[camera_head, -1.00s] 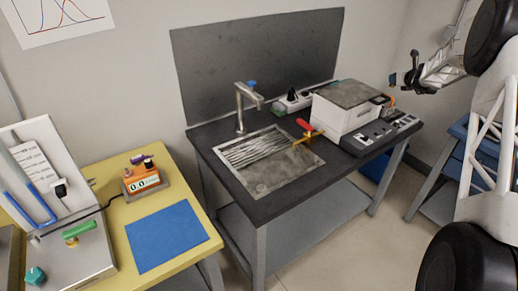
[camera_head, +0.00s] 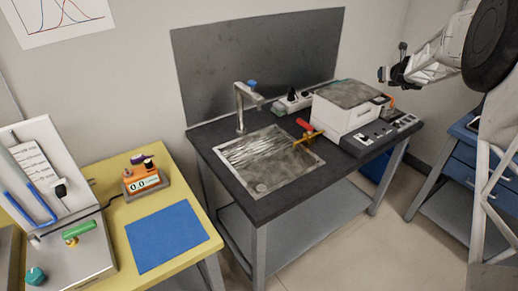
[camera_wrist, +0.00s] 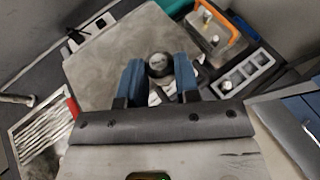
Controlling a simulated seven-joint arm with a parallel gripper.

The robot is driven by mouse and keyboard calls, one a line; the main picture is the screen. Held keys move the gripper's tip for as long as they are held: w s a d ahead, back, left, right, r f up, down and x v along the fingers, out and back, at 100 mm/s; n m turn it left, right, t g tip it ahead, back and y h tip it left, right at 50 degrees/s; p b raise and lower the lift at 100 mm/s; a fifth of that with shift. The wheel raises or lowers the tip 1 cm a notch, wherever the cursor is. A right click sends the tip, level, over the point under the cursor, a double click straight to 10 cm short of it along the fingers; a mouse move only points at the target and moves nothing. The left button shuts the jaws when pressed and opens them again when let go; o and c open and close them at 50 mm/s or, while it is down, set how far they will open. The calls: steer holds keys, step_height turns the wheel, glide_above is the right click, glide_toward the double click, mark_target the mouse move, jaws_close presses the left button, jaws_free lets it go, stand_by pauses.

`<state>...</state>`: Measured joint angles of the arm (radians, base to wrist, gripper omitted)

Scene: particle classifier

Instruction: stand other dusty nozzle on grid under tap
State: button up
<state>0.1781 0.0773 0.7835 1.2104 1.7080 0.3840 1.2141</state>
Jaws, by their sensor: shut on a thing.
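My gripper (camera_wrist: 158,82) has its two blue fingers shut on a dark round nozzle (camera_wrist: 158,65), seen end-on in the wrist view. In the head view my gripper (camera_head: 384,74) is in the air at the right, above and beyond the white machine; the nozzle is too small there to make out well. The striped metal grid (camera_head: 262,150) lies in the dark bench top under the tap (camera_head: 240,110), well to the left of my gripper. Part of the grid (camera_wrist: 38,128) shows at the left of the wrist view.
A white machine (camera_head: 338,115) with a dusty grey lid stands right of the grid; its brass outlet with a red handle (camera_head: 305,126) reaches over the grid's right edge. An orange-handled container (camera_wrist: 215,35) and a compartment tray (camera_wrist: 243,75) lie beside it. A blue drawer unit (camera_head: 460,150) is at right.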

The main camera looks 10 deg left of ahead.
steer(key=shift+s+a+f+m+h, duration=0.8)
steer(key=shift+s+a+f, duration=0.6)
steer(key=shift+s+a, duration=5.55)
steer(key=s+a+f+n+g+y, duration=0.4)
steer(key=s+a+f, duration=0.5)
steer(key=a, duration=0.4)
steer(key=s+a+f+n+g+y, duration=0.5)
steer(key=s+a+f+n+y, duration=0.2)
steer(key=a, duration=0.6)
steer(key=shift+s+a+f+n+y, duration=0.3)
steer(key=shift+s+f+n, duration=0.95)
steer(key=shift+s, duration=0.35)
steer(key=shift+w, duration=0.1)
steer(key=w+a, duration=0.2)
steer(key=w, duration=0.3)
steer(key=w+a+f, duration=0.1)
steer(key=w+a, duration=0.1)
steer(key=w, duration=0.2)
steer(key=w+a, duration=0.2)
steer(key=w, duration=0.3)
steer(key=shift+w+f, duration=0.3)
steer(key=shift+w, duration=0.05)
